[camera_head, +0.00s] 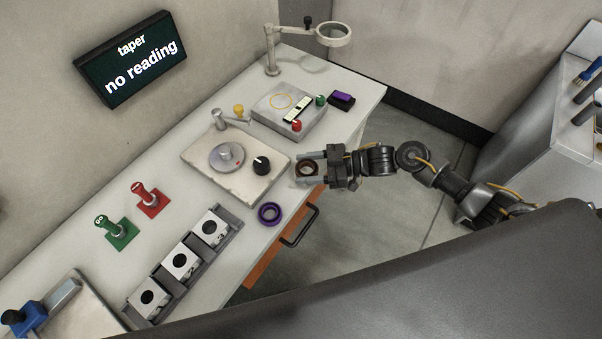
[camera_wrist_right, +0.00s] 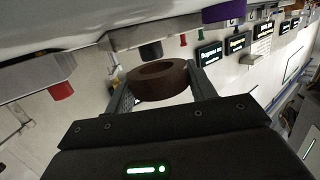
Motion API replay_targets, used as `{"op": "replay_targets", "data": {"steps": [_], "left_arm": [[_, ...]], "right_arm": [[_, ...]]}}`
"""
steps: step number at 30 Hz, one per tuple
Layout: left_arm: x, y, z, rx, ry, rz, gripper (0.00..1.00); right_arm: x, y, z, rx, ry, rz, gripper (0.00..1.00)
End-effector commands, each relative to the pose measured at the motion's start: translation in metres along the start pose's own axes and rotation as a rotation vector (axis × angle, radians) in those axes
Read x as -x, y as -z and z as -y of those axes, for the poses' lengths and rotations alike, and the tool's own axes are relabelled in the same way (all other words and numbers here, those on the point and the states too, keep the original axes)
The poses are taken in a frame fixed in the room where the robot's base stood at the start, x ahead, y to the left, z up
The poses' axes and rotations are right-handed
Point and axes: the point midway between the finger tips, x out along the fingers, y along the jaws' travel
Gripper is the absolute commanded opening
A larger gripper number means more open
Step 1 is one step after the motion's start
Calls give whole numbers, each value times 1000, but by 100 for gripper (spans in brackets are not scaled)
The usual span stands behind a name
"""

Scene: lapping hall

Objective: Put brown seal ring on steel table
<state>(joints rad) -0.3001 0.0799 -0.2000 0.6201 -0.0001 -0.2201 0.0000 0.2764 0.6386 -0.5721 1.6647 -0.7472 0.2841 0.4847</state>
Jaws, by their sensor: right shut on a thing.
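The brown seal ring (camera_head: 307,176) is between the fingers of my right gripper (camera_head: 308,168), at the front edge of the long pale bench (camera_head: 345,88). In the right wrist view, the brown ring (camera_wrist_right: 160,66) is gripped from both sides by my right gripper (camera_wrist_right: 157,84). I cannot tell from these frames whether the ring touches the bench top. A grey metal-looking table (camera_head: 590,140) stands at the far right. I cannot tell which surface is the steel table. My left gripper is not in view.
A purple ring (camera_head: 269,213) lies on the bench beside a rack (camera_head: 164,304) of white blocks. A plate with a black knob (camera_head: 261,166) stands left of my gripper. A magnifier stand (camera_head: 270,58) is at the back. Tools occupy the right table; floor lies between.

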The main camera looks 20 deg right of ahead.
Motion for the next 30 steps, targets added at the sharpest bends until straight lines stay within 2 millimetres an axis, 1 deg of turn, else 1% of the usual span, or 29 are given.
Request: {"op": "replay_targets", "data": {"steps": [8,11,12,13,17,25,30], "left_arm": [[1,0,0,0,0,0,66],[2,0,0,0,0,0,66],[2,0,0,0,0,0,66],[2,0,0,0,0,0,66],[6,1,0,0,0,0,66],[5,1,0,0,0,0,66],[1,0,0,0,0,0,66]], "right_arm": [[-9,-6,-2,0,0,-2,32],[-21,-15,-4,-2,0,-2,32],[-21,-24,-3,-4,0,1,32],[-21,-28,-3,-4,-1,1,32],[-23,-38,-3,0,-1,1,32],[-23,-40,-3,1,0,0,32],[-24,-46,-3,1,0,0,32]]}}
